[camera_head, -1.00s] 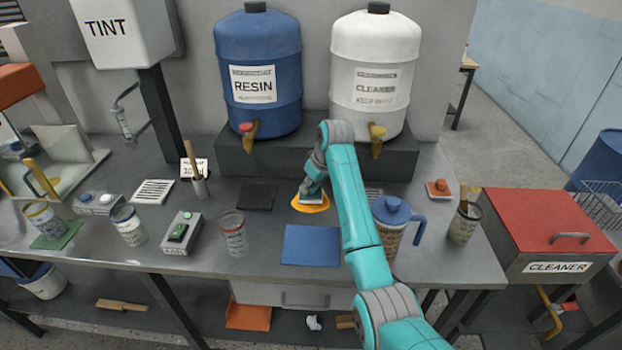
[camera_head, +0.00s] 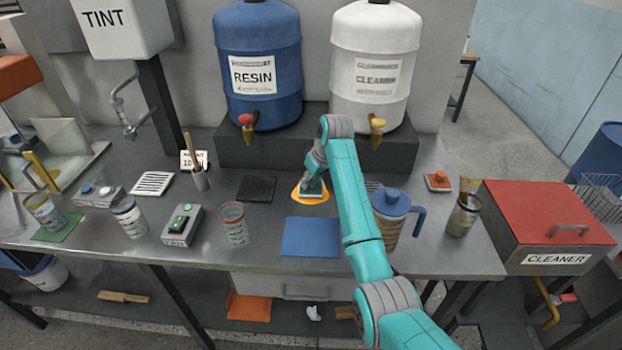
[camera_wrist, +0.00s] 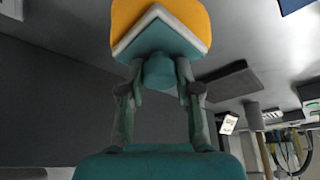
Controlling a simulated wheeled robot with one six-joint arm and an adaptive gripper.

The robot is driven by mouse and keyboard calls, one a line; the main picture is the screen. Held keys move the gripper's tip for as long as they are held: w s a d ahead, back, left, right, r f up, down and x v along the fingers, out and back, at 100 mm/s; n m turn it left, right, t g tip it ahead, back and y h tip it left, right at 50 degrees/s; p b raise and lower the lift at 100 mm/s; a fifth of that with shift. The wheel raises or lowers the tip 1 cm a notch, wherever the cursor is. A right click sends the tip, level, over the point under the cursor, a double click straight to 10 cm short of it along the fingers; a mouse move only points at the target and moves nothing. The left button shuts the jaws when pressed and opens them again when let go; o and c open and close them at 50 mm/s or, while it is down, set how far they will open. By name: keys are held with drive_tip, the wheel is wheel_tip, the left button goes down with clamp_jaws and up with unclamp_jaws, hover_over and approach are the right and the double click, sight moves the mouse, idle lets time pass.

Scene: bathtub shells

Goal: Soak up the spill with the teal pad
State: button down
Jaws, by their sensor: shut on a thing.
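My gripper (camera_wrist: 158,92) is shut on the teal pad (camera_wrist: 160,40), gripping a teal knob on its back in the wrist view. The pad has a pale layer along its edge. Behind it lies an orange-yellow patch, the spill (camera_wrist: 185,10), on the grey bench. In the head view the pad (camera_head: 313,187) is over the orange spill (camera_head: 310,197), which shows around its sides and front. Whether the pad touches the spill is hard to tell. My arm hides part of the area to the right.
A blue mat (camera_head: 310,238) lies in front of the spill and a dark square mat (camera_head: 257,189) to its left. A blue-lidded jug (camera_head: 390,215) stands close to the right of my arm. The dark shelf (camera_head: 290,150) with the resin and cleaner drums is behind.

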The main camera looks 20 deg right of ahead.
drive_tip(key=shift+f, duration=0.4)
idle(3.9)
drive_tip(key=shift+r, duration=5.05)
